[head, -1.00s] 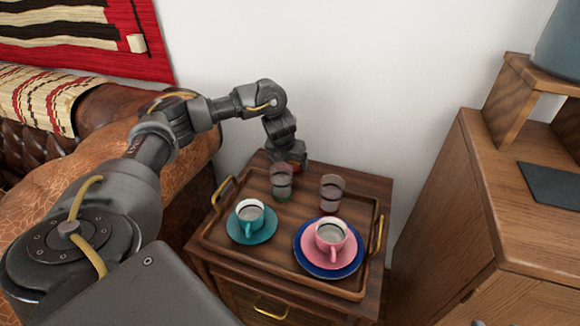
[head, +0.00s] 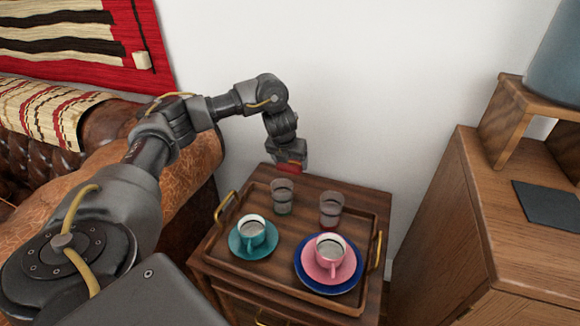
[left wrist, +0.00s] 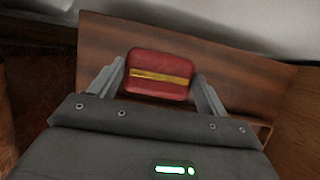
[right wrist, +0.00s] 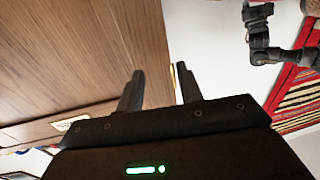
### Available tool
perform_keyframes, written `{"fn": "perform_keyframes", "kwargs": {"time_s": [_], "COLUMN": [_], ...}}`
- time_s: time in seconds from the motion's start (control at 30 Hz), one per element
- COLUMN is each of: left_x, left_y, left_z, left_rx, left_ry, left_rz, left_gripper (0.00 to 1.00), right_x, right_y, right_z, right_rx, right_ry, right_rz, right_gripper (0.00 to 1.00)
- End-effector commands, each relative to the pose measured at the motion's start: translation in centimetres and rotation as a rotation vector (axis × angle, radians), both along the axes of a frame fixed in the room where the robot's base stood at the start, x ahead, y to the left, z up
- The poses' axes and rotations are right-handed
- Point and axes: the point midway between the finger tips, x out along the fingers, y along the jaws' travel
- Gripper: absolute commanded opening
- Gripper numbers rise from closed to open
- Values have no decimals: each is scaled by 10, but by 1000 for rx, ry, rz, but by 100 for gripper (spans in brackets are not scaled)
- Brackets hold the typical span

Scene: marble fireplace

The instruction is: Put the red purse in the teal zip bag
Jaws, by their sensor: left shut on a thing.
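The red purse (left wrist: 158,87), with a yellow band across it, is between the fingers of my left gripper (head: 290,160). The gripper is shut on it. In the head view the red purse (head: 289,169) shows as a small red patch under the gripper, above the back edge of the side table, behind the glasses. My right gripper (right wrist: 160,72) is open with nothing between its fingers, beside a wooden surface. It is not in the head view. I see no teal zip bag in any current view.
A wooden tray (head: 240,277) on the side table (head: 366,197) holds a teal cup (head: 251,232) on a saucer, a pink cup (head: 329,252) on plates and two glasses (head: 331,208). A wooden cabinet (head: 430,240) stands right, a leather sofa (head: 60,200) left.

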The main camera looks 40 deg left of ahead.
Motion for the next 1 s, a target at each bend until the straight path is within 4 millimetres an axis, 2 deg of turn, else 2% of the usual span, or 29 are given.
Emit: {"fn": "perform_keyframes", "kwargs": {"time_s": [0.03,0.2,0.4,0.6,1.0], "left_x": [1,0,0,0,0], "left_y": [0,0,0,0,0], "left_z": [11,26,37,39,41], "left_rx": [0,0,0,0,0], "left_ry": [-2,-2,-1,0,0], "left_rz": [0,1,1,0,1], "left_gripper": [49,49,49,49,49], "right_x": [2,2,-4,-7,-9], "right_y": [-6,-27,-43,-49,-52], "right_z": [-7,-41,-66,-74,-78], "right_rx": [-30,-120,-180,-200,-209], "right_ry": [62,261,408,460,488], "right_rz": [-20,-80,-121,-136,-142], "right_gripper": [36,36,36,36,36]}}
